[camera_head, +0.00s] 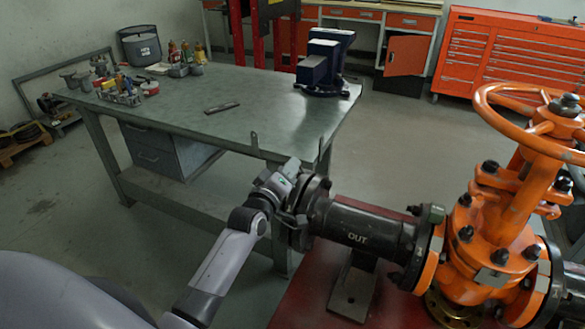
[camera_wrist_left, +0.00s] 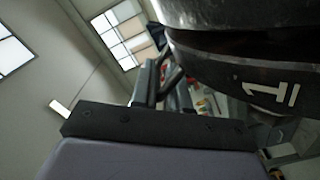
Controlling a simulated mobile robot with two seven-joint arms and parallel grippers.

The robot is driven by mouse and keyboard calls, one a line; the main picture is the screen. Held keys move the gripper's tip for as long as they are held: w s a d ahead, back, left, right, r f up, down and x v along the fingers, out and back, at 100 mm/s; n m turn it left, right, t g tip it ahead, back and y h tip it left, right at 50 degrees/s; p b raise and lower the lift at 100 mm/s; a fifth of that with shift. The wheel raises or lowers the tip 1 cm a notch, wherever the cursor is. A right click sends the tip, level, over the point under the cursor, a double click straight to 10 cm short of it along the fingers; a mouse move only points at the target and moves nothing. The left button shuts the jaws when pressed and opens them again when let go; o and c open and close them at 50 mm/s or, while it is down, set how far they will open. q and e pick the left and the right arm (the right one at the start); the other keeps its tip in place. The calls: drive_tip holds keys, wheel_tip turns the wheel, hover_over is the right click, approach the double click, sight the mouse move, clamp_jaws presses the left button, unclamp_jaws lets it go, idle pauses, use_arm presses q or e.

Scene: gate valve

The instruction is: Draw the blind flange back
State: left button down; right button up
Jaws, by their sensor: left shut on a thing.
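The dark blind flange (camera_head: 297,229) is at the left end of the black pipe spool marked OUT (camera_head: 362,229). Next to it is the pipe's own end flange (camera_head: 316,197); I cannot tell in the head view whether the two are apart. My left gripper (camera_head: 291,201) reaches in from the left and is shut on the blind flange at its outer side. The grip itself is mostly hidden. My right gripper is not in view.
The orange gate valve with its handwheel (camera_head: 510,200) stands at the right, joined to the pipe. A pipe support (camera_head: 352,290) stands on the red base. A green workbench (camera_head: 215,125) with a blue vise (camera_head: 322,65) is behind my left arm.

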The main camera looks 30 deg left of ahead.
use_arm(q)
drive_tip(key=shift+a+r, duration=0.25)
drive_tip(key=shift+a, duration=0.25)
drive_tip(key=c, duration=1.2)
unclamp_jaws()
drive_tip(key=shift+c, duration=0.2)
drive_tip(key=shift+f, duration=0.1)
drive_tip(key=s, duration=0.7)
drive_tip(key=shift+d, duration=0.3)
drive_tip(key=shift+s, duration=0.1)
